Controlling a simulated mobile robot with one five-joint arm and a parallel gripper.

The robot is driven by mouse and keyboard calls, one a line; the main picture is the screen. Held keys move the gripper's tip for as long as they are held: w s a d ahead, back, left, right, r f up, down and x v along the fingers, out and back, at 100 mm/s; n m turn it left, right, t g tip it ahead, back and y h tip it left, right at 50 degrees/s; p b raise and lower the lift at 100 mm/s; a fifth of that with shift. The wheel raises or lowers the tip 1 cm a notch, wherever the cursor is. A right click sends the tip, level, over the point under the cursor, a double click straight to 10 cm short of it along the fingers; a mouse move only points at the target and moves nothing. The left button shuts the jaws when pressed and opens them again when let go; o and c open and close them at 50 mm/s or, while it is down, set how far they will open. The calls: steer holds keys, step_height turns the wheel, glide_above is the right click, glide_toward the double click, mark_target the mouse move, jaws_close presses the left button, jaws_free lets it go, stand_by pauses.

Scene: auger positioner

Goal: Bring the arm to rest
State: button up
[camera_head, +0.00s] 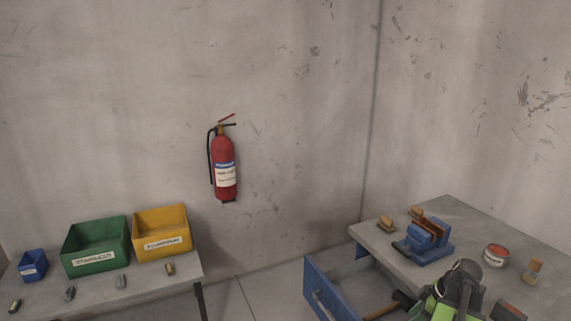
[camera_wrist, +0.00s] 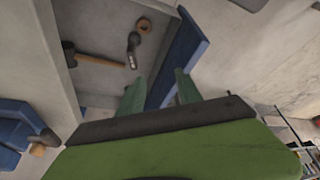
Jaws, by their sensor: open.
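My gripper shows in the wrist view (camera_wrist: 158,84), with its two green fingers apart and nothing between them. It hangs over the open drawer, near the blue drawer front (camera_wrist: 182,55). In the head view my green and dark arm (camera_head: 455,295) is at the lower right, in front of the grey workbench (camera_head: 450,215). I cannot make out the fingertips there.
The open blue drawer (camera_head: 319,293) juts out from the workbench. A hammer (camera_wrist: 98,61) lies inside it. A blue vise (camera_head: 425,243) and a red tin (camera_head: 496,255) stand on the bench. Green (camera_head: 95,262) and yellow (camera_head: 165,243) bins stand on the left table.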

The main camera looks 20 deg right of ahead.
steer(key=w+a+n, duration=0.1)
steer(key=w+a, duration=0.1)
steer(key=w, duration=0.1)
steer(key=w+a+f, duration=0.1)
steer(key=w+a, duration=0.2)
steer(key=w+a+n+b, duration=0.1)
steer(key=w+a, duration=0.2)
steer(key=shift+a+f+n+g+y, duration=0.2)
steer(key=shift+f+n+g+y, duration=0.1)
steer(key=shift+g, duration=0.1)
steer(key=w+a+f+n+g+b, duration=0.1)
steer(key=w+a+n, duration=0.1)
steer(key=w+a, duration=0.45)
steer(key=w+a+f+n+g+b, duration=0.1)
steer(key=w+a+f, duration=0.15)
steer(key=a, duration=0.75)
steer(key=w+a+f+m+g+h+b, duration=0.1)
steer(key=a+f+m+h+b, duration=0.1)
steer(key=a+m, duration=0.9)
steer(key=a+h, duration=0.1)
steer(key=a, duration=0.9)
steer(key=shift+a+f+m, duration=0.3)
steer(key=shift+a+m, duration=0.05)
steer(key=shift+m, duration=0.05)
